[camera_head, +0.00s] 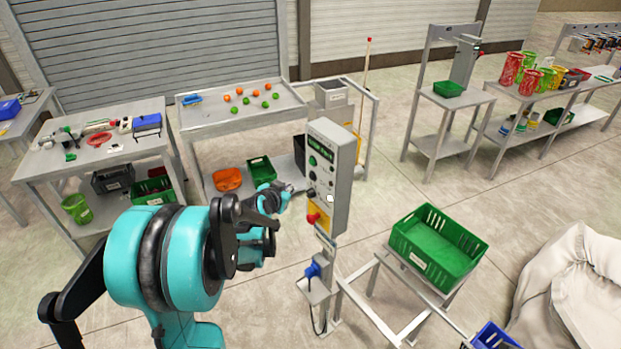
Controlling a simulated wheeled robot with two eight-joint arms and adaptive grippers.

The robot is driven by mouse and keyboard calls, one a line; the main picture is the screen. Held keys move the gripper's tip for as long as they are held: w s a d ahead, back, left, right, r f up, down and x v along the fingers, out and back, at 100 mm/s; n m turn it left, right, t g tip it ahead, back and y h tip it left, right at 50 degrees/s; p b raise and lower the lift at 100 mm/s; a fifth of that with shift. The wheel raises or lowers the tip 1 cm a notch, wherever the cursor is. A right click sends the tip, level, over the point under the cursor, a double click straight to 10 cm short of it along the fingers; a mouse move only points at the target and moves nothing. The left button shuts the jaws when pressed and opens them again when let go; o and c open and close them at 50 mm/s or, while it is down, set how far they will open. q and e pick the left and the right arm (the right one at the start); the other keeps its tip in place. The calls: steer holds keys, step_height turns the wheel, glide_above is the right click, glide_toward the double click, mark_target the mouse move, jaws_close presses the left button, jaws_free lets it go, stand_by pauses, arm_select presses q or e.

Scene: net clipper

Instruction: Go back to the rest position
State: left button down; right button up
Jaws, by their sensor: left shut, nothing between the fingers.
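My teal and black left arm comes in from the lower left and reaches toward the middle of the view. My left gripper (299,191) is small and partly hidden. It is shut and empty, with its tips close to the left side of a grey control box (343,172). I cannot tell whether the tips touch the box. The box has several buttons and a red knob on yellow (316,215) low on its front. My right gripper is not in view.
A green crate (437,262) sits on a metal frame right of the control box. A grey table (208,114) with orange and green balls stands behind, beside a tool table (88,156). A white sack (575,290) is at lower right. Open floor (385,190) lies behind the crate.

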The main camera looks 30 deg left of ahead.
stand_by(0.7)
arm_select(q)
steer(key=s+d+f+g+h+b, duration=0.1)
steer(key=s+d+f+g+b, duration=0.1)
steer(key=s+d+f+b, duration=0.45)
steer(key=s+d+f+g+h+b, duration=0.1)
steer(key=s+d+f+b, duration=0.3)
steer(key=s+d+b, duration=0.55)
steer(key=s+d+f+g+b, duration=0.1)
steer(key=s+d+f+b, duration=0.1)
steer(key=s+d+f, duration=0.1)
steer(key=s+d+f+g+b, duration=0.1)
steer(key=s+d+f+b, duration=0.1)
steer(key=s+f, duration=0.3)
steer(key=shift+s+d+n, duration=0.3)
steer(key=shift+s+d, duration=0.15)
steer(key=shift+s, duration=0.8)
steer(key=shift+f, duration=0.1)
